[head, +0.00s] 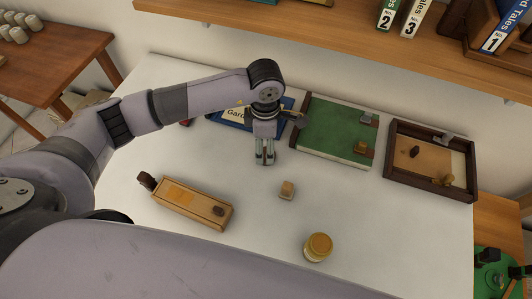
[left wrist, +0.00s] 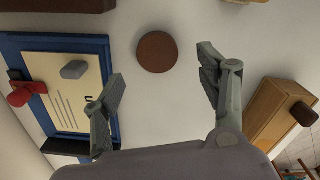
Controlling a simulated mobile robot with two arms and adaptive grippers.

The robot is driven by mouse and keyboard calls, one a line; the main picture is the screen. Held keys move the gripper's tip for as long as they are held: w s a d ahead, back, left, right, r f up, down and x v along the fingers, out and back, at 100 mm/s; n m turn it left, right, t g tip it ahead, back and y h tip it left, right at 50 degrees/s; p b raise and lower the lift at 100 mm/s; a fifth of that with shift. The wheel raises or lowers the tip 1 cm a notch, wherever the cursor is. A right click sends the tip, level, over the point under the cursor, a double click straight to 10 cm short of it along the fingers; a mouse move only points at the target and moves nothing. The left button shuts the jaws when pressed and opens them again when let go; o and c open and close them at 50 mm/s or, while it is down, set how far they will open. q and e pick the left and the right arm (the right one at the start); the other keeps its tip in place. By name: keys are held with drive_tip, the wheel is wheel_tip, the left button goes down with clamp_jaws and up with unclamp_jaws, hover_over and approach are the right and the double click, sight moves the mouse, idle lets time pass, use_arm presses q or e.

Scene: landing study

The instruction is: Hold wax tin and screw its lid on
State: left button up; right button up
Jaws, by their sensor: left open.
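A small round yellow tin (head: 318,247), which looks like the wax tin, stands upright on the white table near its front. A brown round disc (left wrist: 157,52), which looks like the lid, lies flat on the table in the left wrist view. My left gripper (head: 264,160) points down over the middle of the table, open and empty. In the left wrist view its two fingers (left wrist: 160,88) are spread apart, with the disc beyond the gap between them. My right gripper is not in view.
A blue-framed sheet (left wrist: 68,90), a green board (head: 335,130) and a dark-rimmed tray (head: 432,160) line the back. A bookshelf (head: 340,32) overhangs the rear. The front right table is mostly clear.

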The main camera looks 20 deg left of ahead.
use_arm(q)
drive_tip(key=shift+w+f+p, duration=0.15)
drive_tip(key=shift+f+p, duration=0.55)
drive_tip(key=shift+f, duration=1.9)
drive_tip(key=shift+c, duration=0.2)
drive_tip(key=c, duration=0.8)
